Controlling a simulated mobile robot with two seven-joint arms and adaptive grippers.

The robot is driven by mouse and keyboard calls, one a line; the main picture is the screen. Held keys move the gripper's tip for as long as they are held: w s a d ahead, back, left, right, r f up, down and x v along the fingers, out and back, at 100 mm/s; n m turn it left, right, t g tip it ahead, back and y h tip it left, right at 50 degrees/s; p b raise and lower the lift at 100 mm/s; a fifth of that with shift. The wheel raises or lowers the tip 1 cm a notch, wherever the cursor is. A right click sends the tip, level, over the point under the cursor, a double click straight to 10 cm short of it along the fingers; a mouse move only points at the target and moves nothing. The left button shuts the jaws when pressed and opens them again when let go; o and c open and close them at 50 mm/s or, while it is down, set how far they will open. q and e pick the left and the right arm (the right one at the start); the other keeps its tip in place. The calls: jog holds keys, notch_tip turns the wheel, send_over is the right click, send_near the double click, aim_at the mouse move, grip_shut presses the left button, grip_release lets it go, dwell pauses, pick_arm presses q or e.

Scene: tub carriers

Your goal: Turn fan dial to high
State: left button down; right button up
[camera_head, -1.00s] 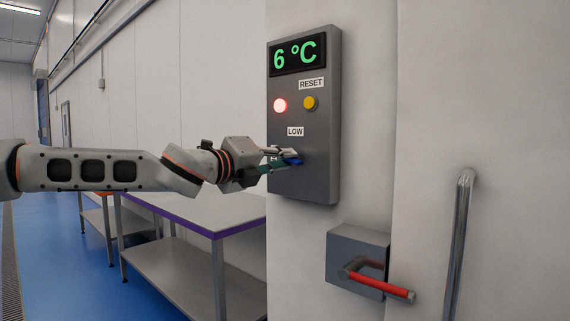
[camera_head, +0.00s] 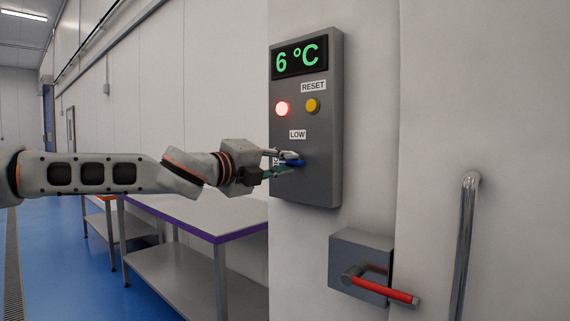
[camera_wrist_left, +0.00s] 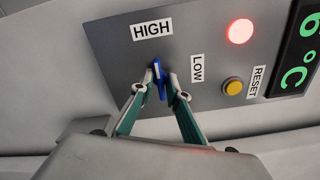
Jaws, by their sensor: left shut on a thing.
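The fan dial (camera_head: 293,163) is a blue bar-shaped knob low on a grey control panel (camera_head: 322,185). My left gripper (camera_head: 289,160) is shut on it, fingers on either side. In the left wrist view the dial (camera_wrist_left: 160,88) sits between the two fingertips (camera_wrist_left: 160,78). The HIGH label (camera_wrist_left: 151,30) is above the dial there, and the LOW label (camera_wrist_left: 197,68) is to its right. The bar's long axis runs nearly upright there, with one end toward HIGH. In the head view the LOW label (camera_head: 297,134) is above the dial. My right gripper is not in view.
The panel also has a green 6 °C display (camera_head: 298,58), a lit red lamp (camera_head: 282,109) and a yellow RESET button (camera_head: 312,105). Below is a red lever handle (camera_head: 388,290); a metal bar handle (camera_head: 466,240) stands right. A steel table (camera_head: 200,216) is below my left arm.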

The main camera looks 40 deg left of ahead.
pick_arm(q)
jog(key=c, duration=2)
grip_release()
jog(key=shift+o, duration=0.2)
jog(key=s, duration=1.2)
jog(key=shift+a, duration=0.45)
